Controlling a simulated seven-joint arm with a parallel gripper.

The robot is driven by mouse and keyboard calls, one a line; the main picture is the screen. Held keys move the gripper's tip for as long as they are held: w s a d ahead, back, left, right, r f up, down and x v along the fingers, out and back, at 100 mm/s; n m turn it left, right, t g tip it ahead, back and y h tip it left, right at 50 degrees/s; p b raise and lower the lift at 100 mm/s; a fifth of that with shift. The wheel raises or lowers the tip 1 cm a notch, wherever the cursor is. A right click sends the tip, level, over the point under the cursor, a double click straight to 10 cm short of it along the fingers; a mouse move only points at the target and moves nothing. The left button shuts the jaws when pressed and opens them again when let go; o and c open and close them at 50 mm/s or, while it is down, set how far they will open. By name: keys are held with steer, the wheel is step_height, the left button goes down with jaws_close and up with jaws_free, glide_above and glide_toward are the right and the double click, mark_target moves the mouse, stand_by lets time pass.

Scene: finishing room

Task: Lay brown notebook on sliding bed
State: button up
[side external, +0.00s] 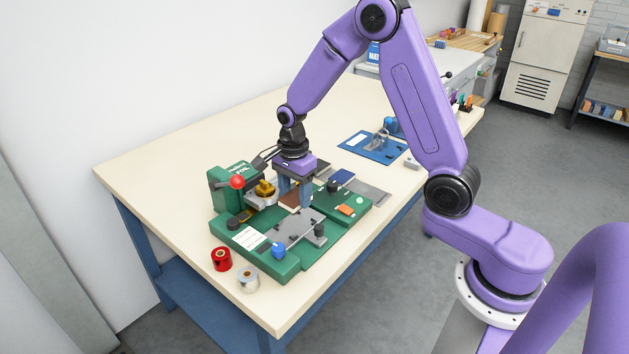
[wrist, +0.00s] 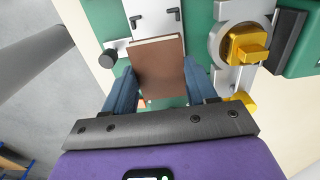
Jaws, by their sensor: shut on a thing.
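The brown notebook (wrist: 158,66) is between the two blue fingers of my gripper (wrist: 160,88) in the wrist view. The gripper is shut on its sides. In the side view the notebook (side external: 290,200) shows as a small brown patch under my gripper (side external: 294,193), over the green machine (side external: 330,248). The sliding bed appears to be the light grey plate (wrist: 152,20) with black corner stops, just beyond the notebook's far edge in the wrist view. It also shows as a grey plate (side external: 294,232) in the side view. The gap between notebook and bed is unclear.
A yellow block (wrist: 247,47) on a round holder stands right of the notebook. A black knob (wrist: 108,60) is at the left. A red ball lever (side external: 237,182) rises nearby. Red (side external: 221,259) and silver (side external: 248,280) rolls stand in front.

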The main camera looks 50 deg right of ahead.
mark_target(295, 225)
steer(key=shift+a+f, duration=0.25)
steer(key=shift+a, duration=0.05)
steer(key=shift+f, duration=2.65)
steer(key=shift+f, duration=0.65)
steer(key=o, duration=0.7)
steer(key=shift+r, duration=5.55)
